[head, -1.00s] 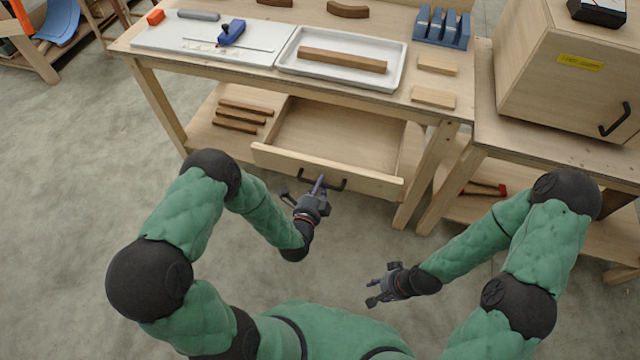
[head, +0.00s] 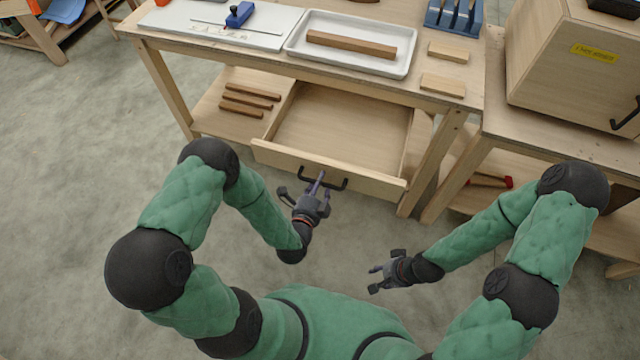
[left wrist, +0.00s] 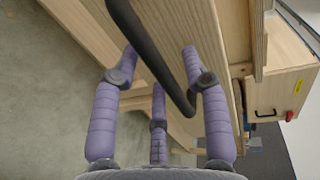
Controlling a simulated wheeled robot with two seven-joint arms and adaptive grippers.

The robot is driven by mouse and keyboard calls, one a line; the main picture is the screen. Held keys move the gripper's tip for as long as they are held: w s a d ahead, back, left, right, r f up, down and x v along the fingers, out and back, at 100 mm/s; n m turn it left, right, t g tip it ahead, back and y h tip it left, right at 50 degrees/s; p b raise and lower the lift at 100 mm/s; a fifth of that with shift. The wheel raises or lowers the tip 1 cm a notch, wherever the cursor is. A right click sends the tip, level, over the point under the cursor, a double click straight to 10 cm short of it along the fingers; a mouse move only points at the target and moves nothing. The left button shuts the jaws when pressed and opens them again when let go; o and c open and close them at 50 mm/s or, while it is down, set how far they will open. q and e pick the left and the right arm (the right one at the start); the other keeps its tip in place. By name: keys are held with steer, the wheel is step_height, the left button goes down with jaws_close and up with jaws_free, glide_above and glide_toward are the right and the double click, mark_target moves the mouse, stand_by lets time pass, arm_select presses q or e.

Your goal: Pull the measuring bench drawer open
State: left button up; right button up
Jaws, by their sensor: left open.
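The measuring bench drawer (head: 345,138) is pulled well out from under the bench top, and its inside looks empty. Its front has a black bar handle (head: 343,184). My left gripper (head: 313,186) is open at the handle. In the left wrist view the black handle (left wrist: 150,55) passes between the spread purple fingers of the left gripper (left wrist: 160,85), close to the drawer front (left wrist: 215,35). I cannot tell whether a finger touches it. My right gripper (head: 376,277) is empty, held over the floor to the right, with its fingers apart.
The measuring bench (head: 470,100) carries a white tray (head: 350,68) with a wooden strip, a blue block rack (head: 452,18) and light wood blocks. Dark strips (head: 245,100) lie on its lower shelf. A wooden cabinet (head: 560,70) stands at right. Floor at left is clear.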

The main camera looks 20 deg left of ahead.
arm_select(q)
steer(key=s+r, duration=0.1)
steer(key=s, duration=0.6)
steer(key=shift+s+a+r, duration=0.15)
steer(key=shift+s+r, duration=0.05)
stand_by(0.3)
step_height(320, 180, down, 8)
steer(key=d+n+g+h+p, duration=0.1)
steer(key=d+n+g+h, duration=0.1)
steer(key=n+g, duration=0.7)
steer(key=s+d+f+n+g, duration=0.1)
steer(key=s+f+n+g, duration=0.1)
steer(key=s+n, duration=0.3)
steer(key=s+d+f+n+g+h+p, duration=0.1)
steer(key=s+d+f+n+g, duration=0.1)
steer(key=s+n+g, duration=0.2)
steer(key=s+n, duration=0.1)
steer(key=n, duration=0.1)
steer(key=shift+d+n+p, duration=0.2)
steer(key=shift+n+p, duration=0.1)
steer(key=shift+n, duration=0.1)
